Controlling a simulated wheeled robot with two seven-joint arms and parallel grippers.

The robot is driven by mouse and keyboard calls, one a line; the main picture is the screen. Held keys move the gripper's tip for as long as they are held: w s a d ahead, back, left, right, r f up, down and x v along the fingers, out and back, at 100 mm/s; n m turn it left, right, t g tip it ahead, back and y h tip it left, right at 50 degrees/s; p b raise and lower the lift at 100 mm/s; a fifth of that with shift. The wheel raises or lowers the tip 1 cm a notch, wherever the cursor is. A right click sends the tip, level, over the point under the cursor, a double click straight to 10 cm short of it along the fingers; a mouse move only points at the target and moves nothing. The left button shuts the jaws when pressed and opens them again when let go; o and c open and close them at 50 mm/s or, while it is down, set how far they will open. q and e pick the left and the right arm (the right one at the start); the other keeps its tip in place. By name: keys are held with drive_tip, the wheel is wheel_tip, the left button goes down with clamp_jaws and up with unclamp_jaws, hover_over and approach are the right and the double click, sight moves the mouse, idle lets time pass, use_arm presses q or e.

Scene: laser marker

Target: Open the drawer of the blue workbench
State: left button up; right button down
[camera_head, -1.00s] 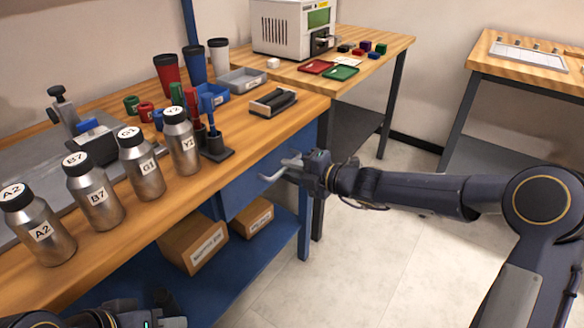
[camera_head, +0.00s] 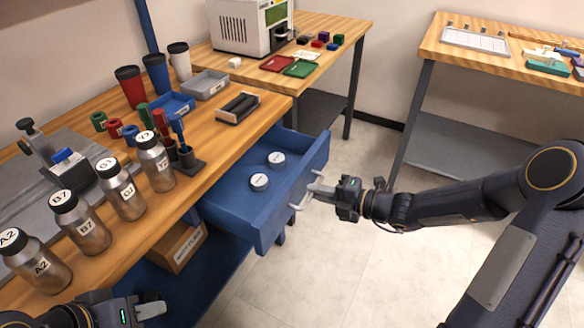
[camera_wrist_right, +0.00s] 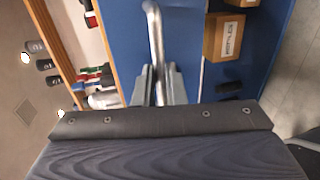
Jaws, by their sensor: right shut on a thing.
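The blue drawer (camera_head: 283,214) of the workbench is pulled out in the head view, with two round white-topped items (camera_head: 260,181) inside. Its handle (camera_head: 296,204) is a pale bar on the front face. My right gripper (camera_head: 312,192) is shut on the handle. In the right wrist view, the handle (camera_wrist_right: 155,35) runs down between the fingers of my right gripper (camera_wrist_right: 159,82). My left gripper (camera_head: 150,310) is at the lower left of the head view, below the bench top and away from the drawer; its finger gap is not clear.
Several labelled metal bottles (camera_head: 121,190) stand along the workbench's front edge (camera_head: 190,205). A cardboard box (camera_head: 176,246) sits on the shelf below. A white machine (camera_head: 250,25) stands on the table behind. Open floor (camera_head: 330,265) lies to the right of the drawer.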

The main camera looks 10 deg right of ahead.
drive_tip(key=f+p+v, duration=0.2)
drive_tip(key=p+v, duration=0.3)
drive_tip(key=v, duration=0.4)
drive_tip(key=shift+s+d, duration=0.3)
drive_tip(key=shift+d, duration=0.1)
drive_tip(key=c, duration=1.5)
unclamp_jaws()
drive_tip(key=p+v, duration=0.1)
drive_tip(key=v, duration=0.7)
drive_tip(key=shift+w+a+r, duration=0.1)
